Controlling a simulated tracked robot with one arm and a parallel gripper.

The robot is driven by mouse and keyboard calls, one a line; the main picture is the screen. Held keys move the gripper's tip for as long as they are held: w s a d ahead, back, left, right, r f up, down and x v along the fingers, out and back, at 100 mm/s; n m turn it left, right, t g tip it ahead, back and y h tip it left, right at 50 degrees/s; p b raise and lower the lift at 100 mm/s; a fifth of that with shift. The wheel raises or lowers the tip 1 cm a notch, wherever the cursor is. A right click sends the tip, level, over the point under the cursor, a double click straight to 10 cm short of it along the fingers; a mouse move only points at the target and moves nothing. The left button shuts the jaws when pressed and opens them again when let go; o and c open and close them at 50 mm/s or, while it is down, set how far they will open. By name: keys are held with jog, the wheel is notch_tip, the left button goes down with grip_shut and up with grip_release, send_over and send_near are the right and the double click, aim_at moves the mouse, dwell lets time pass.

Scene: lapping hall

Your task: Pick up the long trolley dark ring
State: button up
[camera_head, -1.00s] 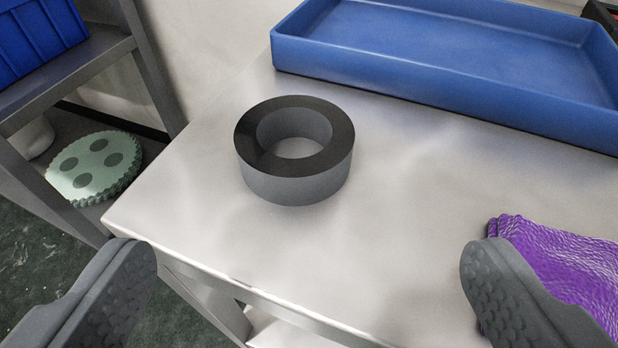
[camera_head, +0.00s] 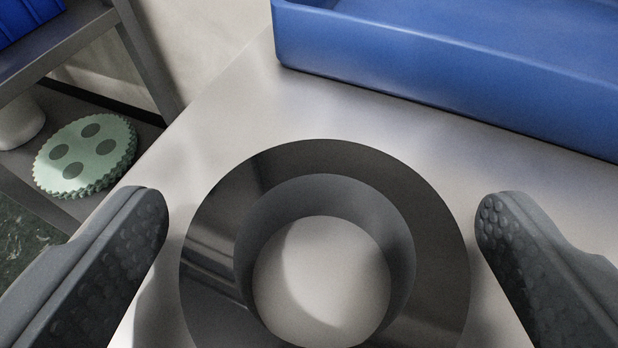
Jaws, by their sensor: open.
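The dark ring (camera_head: 325,160) lies flat on the pale metal top of the trolley (camera_head: 225,130). It is thick-walled, dark grey and glossy on top, and the bare trolley top shows through its hole. The picture cuts off its near edge. My gripper (camera_head: 322,215) is open, with one dark grey textured finger on each side of the ring. A narrow gap shows between the ring and each finger. Nothing is held.
A blue tray (camera_head: 430,105) stands on the trolley behind the ring. At the left, a grey shelf rack (camera_head: 150,60) holds a pale green scalloped disc stack (camera_head: 88,155) with dark round spots, and a blue bin (camera_head: 28,18) above. Bare trolley top lies between ring and tray.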

jog(key=shift+w+f, duration=0.2)
jog(key=shift+w, duration=0.3)
jog(key=c, duration=1.2)
jog(key=shift+r, duration=0.1)
